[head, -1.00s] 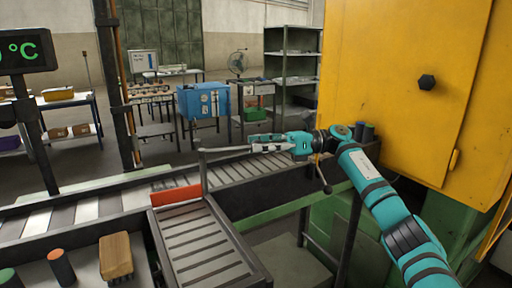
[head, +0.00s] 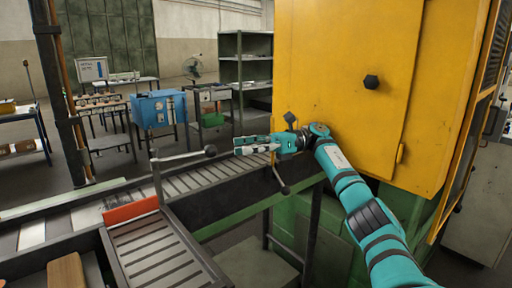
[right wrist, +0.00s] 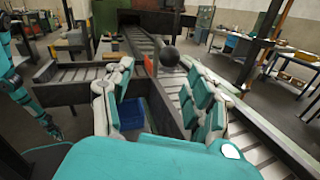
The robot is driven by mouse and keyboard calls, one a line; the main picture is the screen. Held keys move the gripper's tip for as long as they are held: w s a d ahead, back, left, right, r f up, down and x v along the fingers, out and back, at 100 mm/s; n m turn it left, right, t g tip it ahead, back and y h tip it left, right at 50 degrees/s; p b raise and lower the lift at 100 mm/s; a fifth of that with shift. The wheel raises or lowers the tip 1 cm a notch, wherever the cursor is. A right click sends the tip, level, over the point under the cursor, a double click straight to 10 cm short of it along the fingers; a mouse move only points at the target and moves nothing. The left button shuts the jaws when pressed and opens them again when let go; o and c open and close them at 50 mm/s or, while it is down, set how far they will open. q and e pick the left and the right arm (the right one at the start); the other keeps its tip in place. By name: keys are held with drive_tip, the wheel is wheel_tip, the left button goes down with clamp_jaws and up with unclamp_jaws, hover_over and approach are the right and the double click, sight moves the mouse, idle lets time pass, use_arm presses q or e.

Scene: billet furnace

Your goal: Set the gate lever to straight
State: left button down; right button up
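The gate lever is a grey rod on an upright post (head: 157,183), with a dark ball knob (head: 210,151) at its right end. The orange-red gate plate (head: 130,208) stands below it, across the end of the side roller chute. My right gripper (head: 237,147) is open, just right of the knob, with a small gap between. In the right wrist view the knob (right wrist: 169,56) shows ahead, between the spread fingers (right wrist: 160,105). A teal arm, apparently my left, shows at that view's left edge; its gripper's state is unclear.
A yellow furnace cabinet (head: 345,85) stands close behind my right arm. The main roller conveyor (head: 205,178) runs behind the chute (head: 155,250). A second black knob (head: 285,189) hangs on a short rod below my right wrist. A wooden block (head: 66,271) lies at lower left.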

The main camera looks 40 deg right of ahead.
drive_tip(key=shift+v, duration=1.45)
drive_tip(key=shift+f, duration=0.1)
